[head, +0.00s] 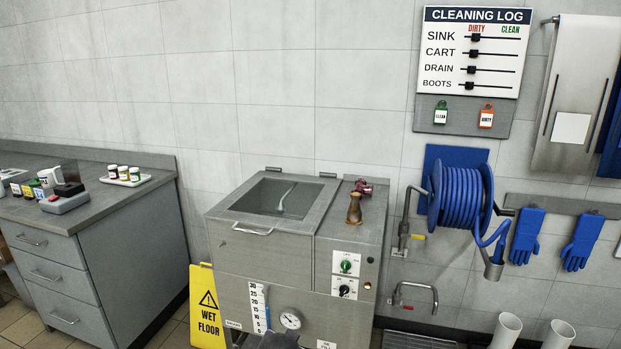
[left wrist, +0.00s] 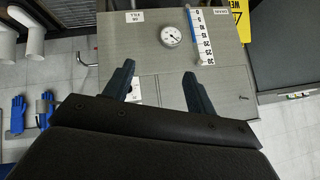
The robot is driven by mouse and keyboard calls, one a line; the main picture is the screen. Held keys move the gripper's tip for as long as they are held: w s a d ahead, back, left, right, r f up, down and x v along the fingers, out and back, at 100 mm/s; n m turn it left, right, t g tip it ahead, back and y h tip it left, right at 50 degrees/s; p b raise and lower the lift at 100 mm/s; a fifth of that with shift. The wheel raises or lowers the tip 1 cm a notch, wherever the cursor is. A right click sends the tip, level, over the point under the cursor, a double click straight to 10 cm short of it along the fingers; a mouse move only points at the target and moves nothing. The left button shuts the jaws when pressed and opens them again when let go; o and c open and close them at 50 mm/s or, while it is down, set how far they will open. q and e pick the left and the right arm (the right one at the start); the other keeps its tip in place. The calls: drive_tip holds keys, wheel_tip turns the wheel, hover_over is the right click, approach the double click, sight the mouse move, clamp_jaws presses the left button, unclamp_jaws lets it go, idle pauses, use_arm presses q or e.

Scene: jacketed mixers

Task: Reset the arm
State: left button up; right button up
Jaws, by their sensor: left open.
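My left gripper (left wrist: 155,76) is open and empty in the left wrist view. Its two dark fingers stand apart in front of the steel front of the jacketed mixer (left wrist: 120,45). The mixer (head: 262,262) stands against the wall in the head view, with its window lid closed and a pale tool visible through it. A round gauge (head: 290,319) and a 0–30 scale (head: 260,307) are on its front. A dark part at the head view's bottom edge, before the mixer, seems to be my left arm. My right gripper is not in view.
A yellow wet floor sign (head: 206,308) stands left of the mixer. A grey drawer counter (head: 60,270) holds small jars and a tray. A blue hose reel (head: 460,195), blue gloves (head: 527,236) and a cleaning log board (head: 473,52) are on the wall at right.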

use_arm(q)
drive_tip(key=s+a+f+n+g, duration=0.1)
drive_tip(key=s+f, duration=0.3)
drive_tip(key=s, duration=0.8)
drive_tip(key=s+a+f+n+g+h+p, duration=0.1)
drive_tip(key=s+a+f+g, duration=0.2)
drive_tip(key=s, duration=0.9)
drive_tip(key=s+a+f+n+g+p, duration=0.1)
drive_tip(key=s+a+f, duration=0.3)
drive_tip(key=s, duration=0.7)
drive_tip(key=shift+s+a+f+g, duration=0.25)
drive_tip(key=shift+s+f+g, duration=0.15)
drive_tip(key=shift+f+g, duration=0.5)
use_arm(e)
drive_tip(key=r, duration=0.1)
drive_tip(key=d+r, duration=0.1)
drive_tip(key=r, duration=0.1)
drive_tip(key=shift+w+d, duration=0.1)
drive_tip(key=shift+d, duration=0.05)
